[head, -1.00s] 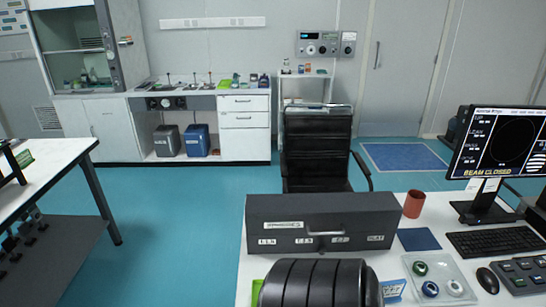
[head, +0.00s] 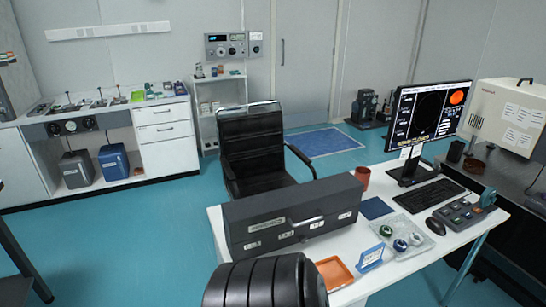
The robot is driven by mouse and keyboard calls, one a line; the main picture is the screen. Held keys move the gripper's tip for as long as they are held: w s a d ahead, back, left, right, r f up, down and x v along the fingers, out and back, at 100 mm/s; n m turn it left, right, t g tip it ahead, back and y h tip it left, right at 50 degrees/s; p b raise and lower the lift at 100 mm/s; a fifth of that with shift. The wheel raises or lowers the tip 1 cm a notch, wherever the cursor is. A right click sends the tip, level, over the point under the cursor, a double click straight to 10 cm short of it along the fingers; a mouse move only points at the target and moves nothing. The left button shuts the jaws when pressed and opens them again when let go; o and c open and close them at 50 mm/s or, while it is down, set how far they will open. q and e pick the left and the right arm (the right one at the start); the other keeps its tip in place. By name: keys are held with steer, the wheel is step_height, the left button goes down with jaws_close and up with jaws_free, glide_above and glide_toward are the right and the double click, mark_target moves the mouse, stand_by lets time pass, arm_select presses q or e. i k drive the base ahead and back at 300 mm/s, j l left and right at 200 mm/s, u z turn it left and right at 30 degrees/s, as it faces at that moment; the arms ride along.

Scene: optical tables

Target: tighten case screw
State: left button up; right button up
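A long dark grey case (head: 290,217) with a handle on its front and several white labels lies shut on the white desk (head: 400,274). A single case screw cannot be made out at this distance. Neither of my grippers is in view. A black ribbed rounded shape at the bottom middle covers the desk's near left part; I cannot tell what it is.
An orange tray (head: 334,273), a blue sign (head: 370,257), a clear tray (head: 406,240) of round parts, a control box (head: 466,212), keyboard (head: 428,195), monitor (head: 430,123) and red cup (head: 362,178) crowd the desk. A black chair (head: 250,150) stands behind. Blue floor is open at left.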

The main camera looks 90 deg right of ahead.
mark_target(303, 239)
steer(key=i+z, duration=0.15)
steer(key=z, duration=0.3)
steer(key=i+z, duration=0.15)
steer(key=z, duration=0.25)
steer(key=i+z, duration=0.15)
steer(key=z, duration=0.3)
steer(key=i+j+z, duration=0.15)
steer(key=z, duration=0.25)
